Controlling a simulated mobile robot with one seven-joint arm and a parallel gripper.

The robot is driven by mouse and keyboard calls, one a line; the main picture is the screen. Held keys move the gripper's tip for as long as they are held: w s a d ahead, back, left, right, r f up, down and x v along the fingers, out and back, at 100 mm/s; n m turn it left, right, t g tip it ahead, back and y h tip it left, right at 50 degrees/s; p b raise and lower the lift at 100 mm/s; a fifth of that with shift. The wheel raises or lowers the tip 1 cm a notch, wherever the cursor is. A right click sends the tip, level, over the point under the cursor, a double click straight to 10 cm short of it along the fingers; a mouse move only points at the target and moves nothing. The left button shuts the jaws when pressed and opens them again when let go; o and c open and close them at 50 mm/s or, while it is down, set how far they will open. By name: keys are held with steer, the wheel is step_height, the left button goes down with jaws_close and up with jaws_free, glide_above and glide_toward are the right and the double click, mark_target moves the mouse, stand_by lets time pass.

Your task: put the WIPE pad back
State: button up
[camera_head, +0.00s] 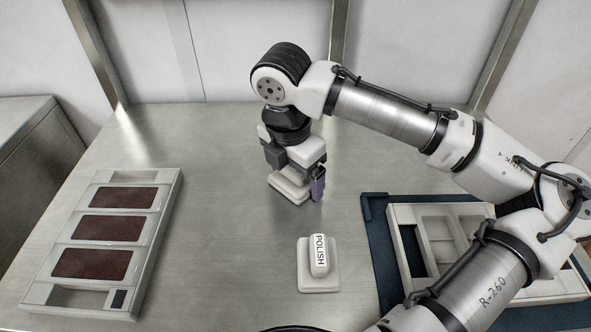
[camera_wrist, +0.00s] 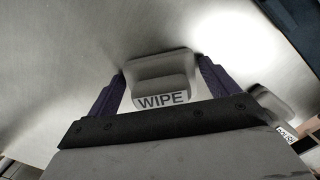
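The WIPE pad (camera_wrist: 162,99) is a white block with a raised, labelled grip on a wider base. In the head view its pale base (camera_head: 289,187) shows low at the table, below my gripper. My gripper (camera_head: 306,184) points down over it, with one purple finger seen at its right side. In the wrist view the two purple fingers (camera_wrist: 161,85) stand on either side of the grip, with a narrow gap at each side. The gripper looks open around the pad. The pad's far side is hidden in the head view.
The white POLISH pad (camera_head: 319,257) sits nearer on the metal table (camera_head: 225,235). A white compartment tray (camera_head: 404,245) lies on a dark blue mat (camera_head: 379,257) at right, partly behind my arm. A white frame (camera_head: 172,205) with three dark red panels lies at left.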

mark_target(289, 169)
steer(key=shift+o, duration=0.9)
step_height(289, 169, up, 12)
steer(key=s+a, duration=0.1)
steer(key=shift+r, duration=0.2)
